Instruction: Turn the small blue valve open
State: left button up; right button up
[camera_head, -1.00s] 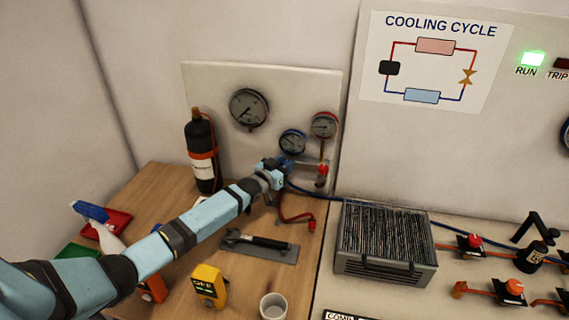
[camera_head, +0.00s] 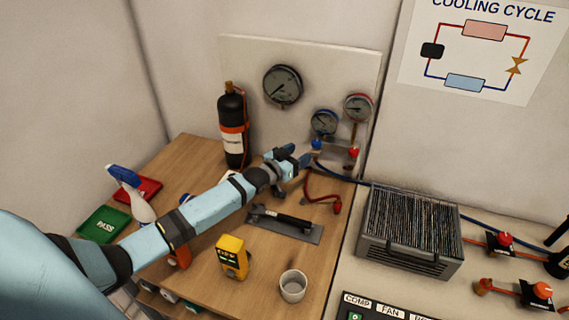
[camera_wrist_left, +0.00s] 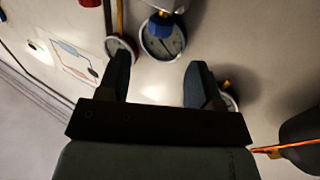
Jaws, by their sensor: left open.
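The small blue valve (camera_head: 317,145) is on the manifold under the blue-rimmed gauge (camera_head: 324,122). A red valve (camera_head: 353,152) is to its right, under the red-rimmed gauge (camera_head: 358,107). My left gripper (camera_head: 297,156) is open and empty, just left of the blue valve and apart from it. In the left wrist view the blue valve (camera_wrist_left: 162,26) shows beyond the open fingers (camera_wrist_left: 158,72), roughly in line with the gap between them. The valve's exact handle angle is too small to tell. My right gripper is not in view.
A black cylinder (camera_head: 232,125) stands left of the gripper. A red hose (camera_head: 322,197) and a blue hose run below the manifold. A yellow meter (camera_head: 232,256), a cup (camera_head: 293,286) and a flat tool (camera_head: 285,225) are on the wooden bench. A finned unit (camera_head: 410,230) is at right.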

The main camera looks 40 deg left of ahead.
pick_arm(q)
jog(key=v, duration=0.5)
jog(key=shift+s, duration=0.4)
